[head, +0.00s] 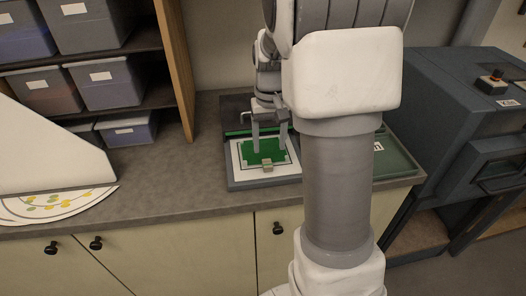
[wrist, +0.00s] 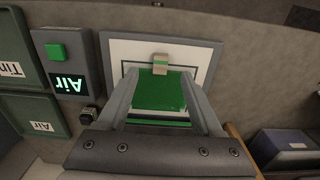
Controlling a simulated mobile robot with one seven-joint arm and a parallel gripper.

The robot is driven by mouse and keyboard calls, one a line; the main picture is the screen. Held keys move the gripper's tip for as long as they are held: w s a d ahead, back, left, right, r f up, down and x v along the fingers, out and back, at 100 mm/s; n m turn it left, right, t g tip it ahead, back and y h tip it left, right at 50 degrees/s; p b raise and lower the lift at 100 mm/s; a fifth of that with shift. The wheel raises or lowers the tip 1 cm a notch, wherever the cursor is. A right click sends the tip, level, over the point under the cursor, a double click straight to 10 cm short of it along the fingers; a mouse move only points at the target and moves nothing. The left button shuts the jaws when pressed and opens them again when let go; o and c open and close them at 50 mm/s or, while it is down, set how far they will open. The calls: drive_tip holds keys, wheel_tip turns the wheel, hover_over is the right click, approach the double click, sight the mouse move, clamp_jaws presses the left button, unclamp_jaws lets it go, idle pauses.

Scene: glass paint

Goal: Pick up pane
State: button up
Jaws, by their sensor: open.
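The pane is a green, roughly square plate (head: 262,152) lying on a white sheet with a dark outline, inside a grey-framed station on the counter. It also shows in the wrist view (wrist: 160,93). A small beige block or tab (wrist: 160,62) with a green band sits at its front edge, and it shows in the head view too (head: 267,165). My gripper (head: 270,145) is open above the pane, pointing down. In the wrist view its two fingers (wrist: 160,76) appear on either side of the pane. I cannot tell whether they touch it.
A wooden shelf with grey bins (head: 107,87) stands left. A dark cabinet machine (head: 450,120) stands right. The counter's left-middle is clear.

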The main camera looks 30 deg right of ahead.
sight(268, 166)
wheel_tip(268, 166, down, 8)
drive_tip(key=shift+r, duration=0.15)
idle(0.3)
drive_tip(key=shift+a, duration=0.1)
clamp_jaws()
